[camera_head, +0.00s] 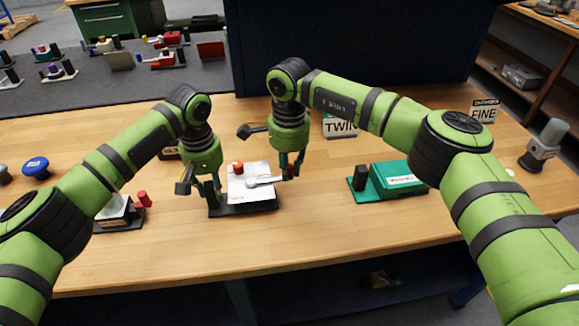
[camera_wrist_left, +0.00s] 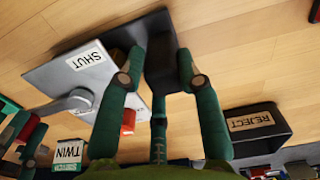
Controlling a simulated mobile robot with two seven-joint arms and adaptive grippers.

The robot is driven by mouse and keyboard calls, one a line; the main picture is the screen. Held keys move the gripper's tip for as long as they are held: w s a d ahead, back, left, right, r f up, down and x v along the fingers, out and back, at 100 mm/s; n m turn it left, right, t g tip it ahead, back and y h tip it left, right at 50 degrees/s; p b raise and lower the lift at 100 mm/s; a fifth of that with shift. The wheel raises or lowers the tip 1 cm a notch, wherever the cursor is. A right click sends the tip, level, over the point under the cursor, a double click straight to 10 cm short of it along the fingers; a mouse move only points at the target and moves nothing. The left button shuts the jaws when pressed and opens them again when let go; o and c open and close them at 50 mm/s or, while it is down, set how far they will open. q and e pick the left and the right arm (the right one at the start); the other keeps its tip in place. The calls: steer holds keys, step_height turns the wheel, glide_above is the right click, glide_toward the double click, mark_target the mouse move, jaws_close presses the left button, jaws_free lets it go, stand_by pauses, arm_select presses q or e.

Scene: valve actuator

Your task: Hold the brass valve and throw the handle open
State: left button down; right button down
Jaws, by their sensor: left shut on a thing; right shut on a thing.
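The valve (camera_head: 245,190) stands mid-table: a pale silver body on a black base, not visibly brass, with a red knob (camera_head: 238,168) on top. In the left wrist view the silver body (camera_wrist_left: 60,62) carries a SHUT label. My left gripper (camera_head: 212,194) is shut on the black end block (camera_wrist_left: 160,65) at the valve's left side. The silver handle (camera_head: 265,181) reaches from its round hub (camera_wrist_left: 80,98) toward the right. My right gripper (camera_head: 291,174) is shut at the handle's outer end, which its fingers largely hide; a bit of red shows there.
A green device (camera_head: 398,180) on a base stands to the right. A smaller device with a red part (camera_head: 118,211) stands left, partly behind my left arm. A TWIN sign (camera_head: 341,127) stands behind; a black REJECT bin (camera_wrist_left: 258,128) shows in the wrist view. The front table strip is clear.

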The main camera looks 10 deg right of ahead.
arm_select(q)
steer(key=shift+s+a+f, duration=0.1)
steer(key=shift+s+f, duration=0.05)
arm_select(e)
steer(key=shift+w+d, duration=0.15)
steer(key=shift+d, duration=0.05)
steer(key=c, duration=1.1)
jaws_free()
steer(key=shift+c, duration=0.2)
steer(key=shift+a, duration=0.1)
steer(key=shift+r, duration=0.1)
step_height(320, 180, up, 12)
arm_select(q)
steer(key=c, duration=0.8)
jaws_free()
